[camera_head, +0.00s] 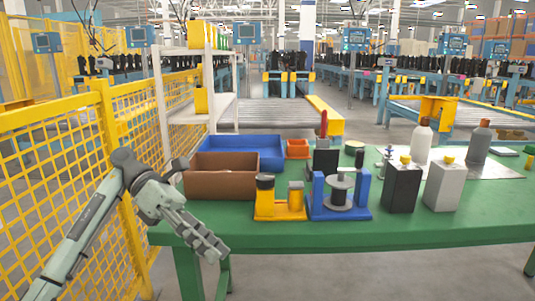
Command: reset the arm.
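My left arm comes in from the lower left, bends at an elbow by the yellow fence, and reaches over the left front corner of the green table. My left gripper (213,246) points down and right at the table's front left edge. It looks empty, and its fingers overlap from this side, so I cannot tell whether they are apart. It is in front of the brown box and apart from the objects. My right arm and gripper are not in view.
The green table (420,232) holds a brown box (222,185), a blue bin (245,148), a yellow holder (278,210), a blue spool stand (340,210), black and white canisters (402,188) and bottles. The yellow mesh fence (60,165) stands close at left. The table's front strip is clear.

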